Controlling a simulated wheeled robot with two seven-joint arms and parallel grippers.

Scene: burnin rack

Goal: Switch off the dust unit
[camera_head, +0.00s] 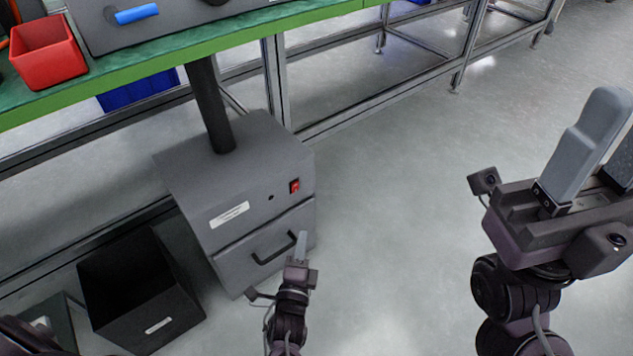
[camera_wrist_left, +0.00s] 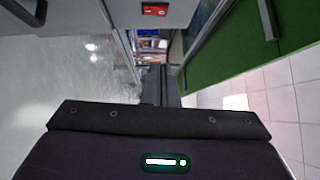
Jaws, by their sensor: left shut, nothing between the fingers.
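The dust unit (camera_head: 262,190) is a grey box on the floor under the bench, with a dark pipe rising from its top. Its red rocker switch (camera_head: 294,186) is at the upper right of the front face; it also shows at the top of the left wrist view (camera_wrist_left: 155,9). I cannot tell its position. My left gripper (camera_head: 301,240) is shut and empty, in front of the drawer handle and below the switch, apart from the switch. Its closed fingers show in the left wrist view (camera_wrist_left: 161,86). My right gripper (camera_head: 603,145) is open and empty, at the right.
The drawer handle (camera_head: 279,250) sticks out below the switch. A black bin (camera_head: 150,318) stands left of the unit. The green-edged bench (camera_head: 190,48) overhangs behind, carrying a red bin (camera_head: 47,60) and a grey case (camera_head: 190,22). The floor right of the unit is clear.

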